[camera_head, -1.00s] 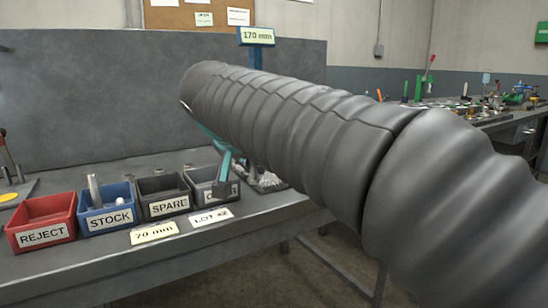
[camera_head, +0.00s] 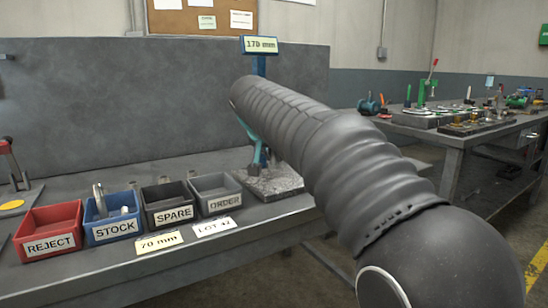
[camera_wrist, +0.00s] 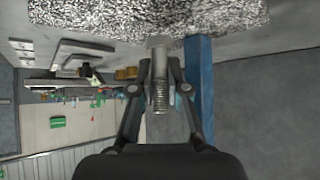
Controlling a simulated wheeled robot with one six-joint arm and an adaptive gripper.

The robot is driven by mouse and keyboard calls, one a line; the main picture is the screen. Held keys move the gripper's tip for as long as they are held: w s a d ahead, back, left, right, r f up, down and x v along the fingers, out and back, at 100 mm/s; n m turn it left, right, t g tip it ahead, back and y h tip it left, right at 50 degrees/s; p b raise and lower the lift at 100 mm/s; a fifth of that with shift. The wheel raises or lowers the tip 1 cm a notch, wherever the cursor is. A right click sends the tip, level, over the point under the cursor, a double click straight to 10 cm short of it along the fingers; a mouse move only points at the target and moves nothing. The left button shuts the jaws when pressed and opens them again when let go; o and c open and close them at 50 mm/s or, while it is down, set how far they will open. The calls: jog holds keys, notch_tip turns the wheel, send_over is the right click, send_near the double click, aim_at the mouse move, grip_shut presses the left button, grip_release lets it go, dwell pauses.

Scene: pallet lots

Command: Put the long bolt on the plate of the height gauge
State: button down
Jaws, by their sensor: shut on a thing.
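The height gauge (camera_head: 259,66) is a blue column with a 170 mm display, rising behind a speckled stone plate (camera_head: 285,187). In the wrist view the plate (camera_wrist: 110,18) fills the top edge and the blue column (camera_wrist: 200,85) stands just right of my gripper (camera_wrist: 159,68). My gripper is shut on the long bolt (camera_wrist: 160,98), a grey metal bolt with its head toward the plate and its thread between the fingers. I cannot tell whether the head touches the plate. In the head view my teal gripper (camera_head: 257,150) is over the plate, partly hidden by my arm.
A row of bins stands left of the plate: red REJECT (camera_head: 50,245), blue STOCK (camera_head: 116,230) with metal parts inside, SPARE (camera_head: 173,215) and grey ORDER (camera_head: 224,203). A 70 mm card (camera_head: 159,241) and a LOT card (camera_head: 213,228) lie in front. A wall panel (camera_head: 150,100) stands behind.

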jog(key=shift+s+f, duration=0.15)
jog(key=shift+f, duration=0.5)
jog(key=shift+f, duration=0.1)
jog(key=shift+f, duration=0.15)
jog(key=c, duration=1.2)
grip_release()
jog(key=shift+o, duration=0.2)
jog(key=shift+r, duration=0.35)
jog(key=v, duration=1.2)
jog(key=shift+f+p, duration=0.15)
jog(key=shift+p, duration=0.2)
